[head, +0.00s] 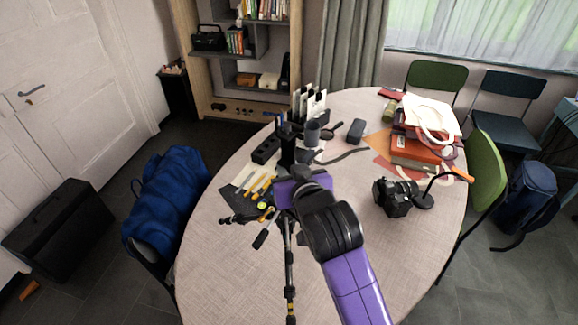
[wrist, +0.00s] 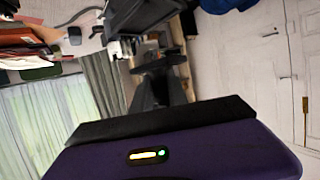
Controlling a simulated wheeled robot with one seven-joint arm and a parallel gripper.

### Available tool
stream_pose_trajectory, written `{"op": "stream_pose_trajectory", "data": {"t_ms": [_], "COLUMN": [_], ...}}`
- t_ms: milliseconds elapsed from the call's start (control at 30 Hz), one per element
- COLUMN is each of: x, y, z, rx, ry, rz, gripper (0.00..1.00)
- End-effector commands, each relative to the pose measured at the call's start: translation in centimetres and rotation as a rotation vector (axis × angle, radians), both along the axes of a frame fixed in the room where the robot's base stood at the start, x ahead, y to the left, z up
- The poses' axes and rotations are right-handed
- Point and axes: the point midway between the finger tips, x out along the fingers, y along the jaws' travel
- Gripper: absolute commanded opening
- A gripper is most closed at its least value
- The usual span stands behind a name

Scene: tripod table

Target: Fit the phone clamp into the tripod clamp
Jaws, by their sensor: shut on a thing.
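My purple arm reaches in from the lower right of the head view, and my gripper (head: 287,155) is over the near-middle of the table. It is shut on a dark piece that I take for the phone clamp (wrist: 157,68); dark fingers and dark clamp are hard to tell apart. The black tripod (head: 290,265) stands upright just below my gripper, with a handle (head: 262,238) sticking out to the left. My gripper body covers the tripod's top, so the tripod clamp is hidden. I cannot tell whether the two clamps touch.
The round table (head: 215,240) holds a camera (head: 393,198) and a book stack (head: 412,148) on the right. A dark mat with yellow tools (head: 260,187) lies left of my gripper. A cup (head: 312,133) and black organisers stand behind it. The front right tabletop is clear.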

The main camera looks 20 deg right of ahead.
Motion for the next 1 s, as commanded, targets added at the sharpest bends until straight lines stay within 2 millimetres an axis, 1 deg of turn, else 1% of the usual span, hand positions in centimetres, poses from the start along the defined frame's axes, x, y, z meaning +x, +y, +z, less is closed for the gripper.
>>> {"op": "stream_pose_trajectory", "data": {"t_ms": [33,100,400,533,1000], "x": [0.0,0.0,0.0,0.0,0.0], "y": [0.0,0.0,0.0,0.0,0.0], "z": [-0.8,-1.5,-3.7,-4.0,-4.0], "rx": [0.0,0.0,-0.001,0.0,0.0], "ry": [0.0,0.001,0.0,0.0,-0.001], "rz": [0.0,0.0,0.0,0.0,0.0], "gripper": [0.0,0.0,0.0,0.0,0.0]}}
